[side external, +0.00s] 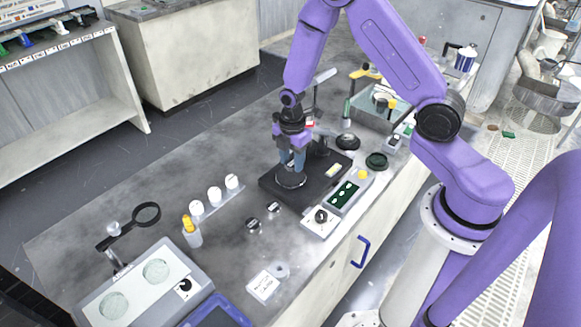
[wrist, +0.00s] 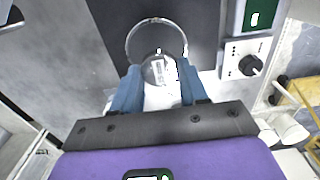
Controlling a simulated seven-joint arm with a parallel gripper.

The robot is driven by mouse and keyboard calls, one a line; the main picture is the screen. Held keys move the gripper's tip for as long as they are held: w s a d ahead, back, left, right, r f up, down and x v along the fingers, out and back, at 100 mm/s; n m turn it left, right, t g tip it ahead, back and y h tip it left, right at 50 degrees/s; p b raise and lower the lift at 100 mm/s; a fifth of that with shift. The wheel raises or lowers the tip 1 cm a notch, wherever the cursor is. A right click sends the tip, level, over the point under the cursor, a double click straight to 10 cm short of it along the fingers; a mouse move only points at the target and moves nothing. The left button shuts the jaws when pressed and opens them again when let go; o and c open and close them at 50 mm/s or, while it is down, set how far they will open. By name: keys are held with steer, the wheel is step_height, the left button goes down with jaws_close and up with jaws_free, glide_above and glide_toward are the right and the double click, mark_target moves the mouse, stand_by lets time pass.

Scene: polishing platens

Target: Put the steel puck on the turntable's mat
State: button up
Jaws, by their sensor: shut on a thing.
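My gripper (side external: 291,165), with blue fingers, points down over a black machine base (side external: 272,186) with a round plate on it. It is shut on a small shiny piece, seemingly the steel puck (wrist: 157,70), which shows between the fingertips in the wrist view. The fingers hide most of it in the side view. The round plate, apparently the turntable's mat (wrist: 152,38), is dark grey with a bright rim. The puck overlaps its near edge in the wrist view; I cannot tell whether they touch.
Two small dark pieces (side external: 273,207) lie left of the base. A control box with a knob (side external: 321,216) and a green panel (side external: 344,195) stand at its right.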

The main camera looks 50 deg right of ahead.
mark_target(291, 162)
steer(key=shift+w+f, duration=0.25)
steer(key=shift+f, duration=1.55)
steer(key=shift+f, duration=0.15)
steer(key=o, duration=1.1)
